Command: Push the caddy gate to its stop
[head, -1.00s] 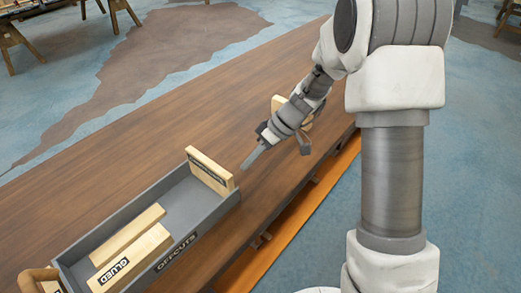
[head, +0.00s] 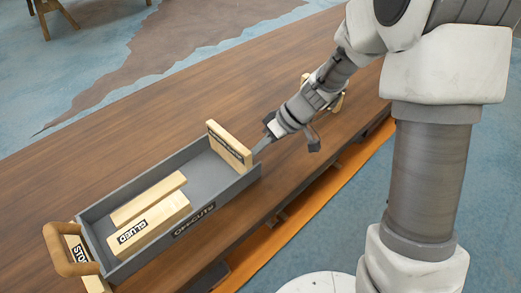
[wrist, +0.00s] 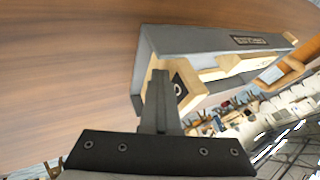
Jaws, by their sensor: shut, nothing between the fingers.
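The caddy is a long grey tray (head: 222,190) on the wooden table, with an OFFCUTS label on its near side. Its gate (head: 229,147) is a pale wooden board with a dark label, standing across the right end. My gripper (head: 261,146) is shut and empty, with its tip right beside the outer face of the gate; I cannot tell whether it touches. In the wrist view, the closed fingers (wrist: 160,100) reach toward the end of the grey caddy (wrist: 205,40), covering part of that end.
Two pale wood blocks lie inside the caddy, one labelled GLUED (head: 150,222). A brown handle (head: 68,254) and another labelled block stand at its left end. More wooden pieces (head: 338,100) sit behind my gripper. The table (head: 130,150) is clear beyond the caddy.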

